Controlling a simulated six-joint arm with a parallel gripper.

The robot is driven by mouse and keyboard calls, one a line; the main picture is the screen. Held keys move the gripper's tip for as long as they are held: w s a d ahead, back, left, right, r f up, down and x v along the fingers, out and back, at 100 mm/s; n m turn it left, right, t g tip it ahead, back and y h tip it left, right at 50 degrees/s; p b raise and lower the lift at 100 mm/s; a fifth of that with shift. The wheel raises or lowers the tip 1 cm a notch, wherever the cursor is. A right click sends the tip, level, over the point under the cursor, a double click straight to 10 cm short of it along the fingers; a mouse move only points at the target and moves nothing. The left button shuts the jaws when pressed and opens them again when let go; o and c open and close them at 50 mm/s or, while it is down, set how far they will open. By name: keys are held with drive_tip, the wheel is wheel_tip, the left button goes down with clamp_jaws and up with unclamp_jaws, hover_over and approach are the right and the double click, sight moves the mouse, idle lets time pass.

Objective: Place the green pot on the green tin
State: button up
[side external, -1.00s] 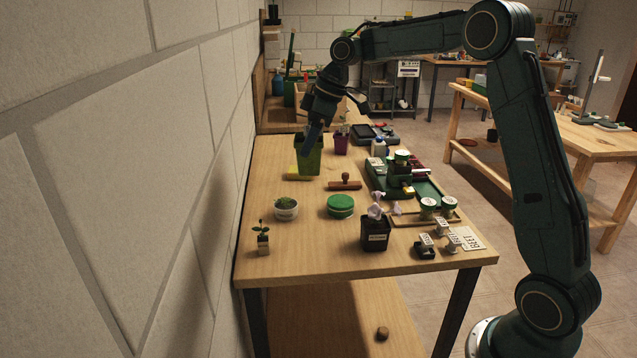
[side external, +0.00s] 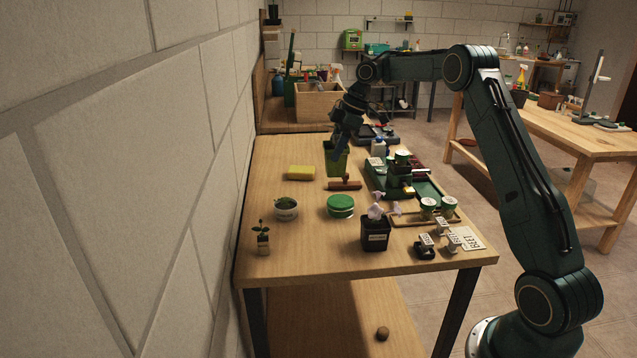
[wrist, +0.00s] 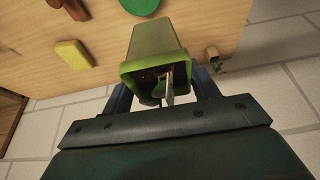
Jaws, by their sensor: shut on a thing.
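The green pot (side external: 336,161) is held in my gripper (side external: 345,143), whose fingers are shut on it. It hangs above the far middle of the table, clear of the sponge. In the wrist view the pot (wrist: 157,52) fills the space between the fingers, rim toward the camera, with a small plant and a pale tag inside. The green tin (side external: 340,206) is low and round with a green lid, and stands on the table nearer the camera than the pot. In the wrist view the tin (wrist: 139,5) shows at the top edge, partly hidden. The lid looks bare.
A yellow sponge (side external: 301,173) and a wooden-handled stamp (side external: 345,184) lie near the pot. A white pot with a plant (side external: 286,208) stands left of the tin, a black pot (side external: 375,234) nearer the camera. A green tray (side external: 418,190) with items is at right.

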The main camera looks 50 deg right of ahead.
sight(342, 162)
drive_tip(key=shift+s+d+f, duration=0.1)
drive_tip(key=shift+d+f, duration=0.3)
drive_tip(key=shift+d, duration=0.3)
drive_tip(key=shift+s+d+f, duration=0.1)
drive_tip(key=shift+d+f, duration=0.25)
drive_tip(key=shift+d, duration=0.35)
drive_tip(key=shift+f, duration=2)
drive_tip(key=shift+f, duration=0.1)
drive_tip(key=shift+f, duration=1.9)
drive_tip(key=shift+f, duration=0.1)
drive_tip(key=o, duration=1.1)
